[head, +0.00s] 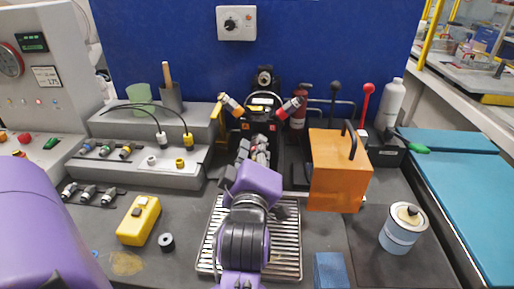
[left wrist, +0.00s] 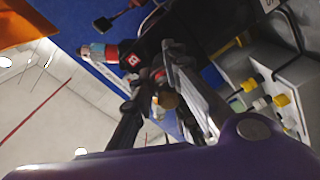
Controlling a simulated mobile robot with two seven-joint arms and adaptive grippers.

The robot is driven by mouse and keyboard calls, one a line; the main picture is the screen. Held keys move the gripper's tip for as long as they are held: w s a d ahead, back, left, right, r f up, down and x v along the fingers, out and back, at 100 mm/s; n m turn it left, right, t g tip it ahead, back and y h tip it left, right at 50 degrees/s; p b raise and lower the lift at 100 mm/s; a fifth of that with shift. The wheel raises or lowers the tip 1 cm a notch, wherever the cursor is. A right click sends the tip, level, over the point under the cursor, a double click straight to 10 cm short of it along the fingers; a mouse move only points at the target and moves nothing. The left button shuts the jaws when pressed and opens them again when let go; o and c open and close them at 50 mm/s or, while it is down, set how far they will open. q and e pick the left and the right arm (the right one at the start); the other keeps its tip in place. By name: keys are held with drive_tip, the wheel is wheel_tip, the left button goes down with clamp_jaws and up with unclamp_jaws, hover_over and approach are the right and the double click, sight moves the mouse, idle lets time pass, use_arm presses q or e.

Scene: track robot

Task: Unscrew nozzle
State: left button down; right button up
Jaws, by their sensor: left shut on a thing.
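A black machine (head: 264,82) with a yellow-tipped fitting (head: 232,105) on its left and a red-tipped fitting (head: 291,107) on its right stands at the back centre in the head view. My left gripper (head: 262,146) reaches up to the front of this machine. In the left wrist view, my left gripper (left wrist: 168,92) has its two fingers around a small brownish round part, the nozzle (left wrist: 168,99), next to the dark machine body. The fingers are shut on it. The nozzle is largely hidden by the gripper in the head view. My right gripper is not in view.
A slatted metal tray (head: 290,245) lies under my arm. A yellow meter (head: 138,220) and a grey connector rack (head: 135,172) are on the left.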

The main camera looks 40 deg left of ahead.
use_arm(q)
drive_tip(key=shift+w+d+f, duration=0.15)
drive_tip(key=shift+d, duration=0.15)
drive_tip(key=shift+f+n+b, duration=0.15)
drive_tip(key=shift+n+b, duration=0.35)
drive_tip(key=shift+n, duration=0.6)
drive_tip(key=shift+a+n, duration=0.1)
drive_tip(key=shift+n, duration=1.1)
drive_tip(key=c, duration=2)
unclamp_jaws()
drive_tip(key=shift+n, duration=0.3)
drive_tip(key=shift+c, duration=0.2)
drive_tip(key=o, duration=0.4)
drive_tip(key=shift+d+r, duration=0.2)
drive_tip(key=shift+d, duration=0.05)
drive_tip(key=shift+a, duration=0.1)
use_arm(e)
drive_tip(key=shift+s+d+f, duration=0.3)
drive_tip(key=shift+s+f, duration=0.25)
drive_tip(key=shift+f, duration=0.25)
